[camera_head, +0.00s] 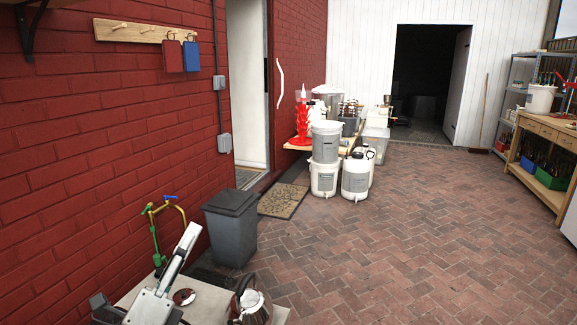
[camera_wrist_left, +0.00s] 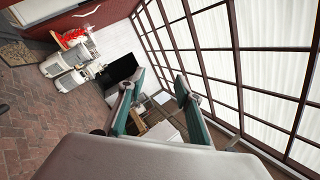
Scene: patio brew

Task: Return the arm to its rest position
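My left arm (camera_head: 160,288) shows at the bottom left of the head view as a pale, tilted link over a light tabletop. In the left wrist view my left gripper (camera_wrist_left: 160,77) has two teal-padded fingers standing well apart. Nothing is held between them; the background shows through the gap. The wrist view is strongly tilted, with the fingers in front of the large window wall and white wall. My right arm and gripper are in neither view.
A shiny kettle (camera_head: 251,303) stands on the light tabletop (camera_head: 207,304), right of my arm. A grey bin (camera_head: 231,226) and a brass pipe with taps (camera_head: 155,235) stand behind. White buckets (camera_head: 325,176) stand farther off. The brick floor (camera_head: 400,240) is clear.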

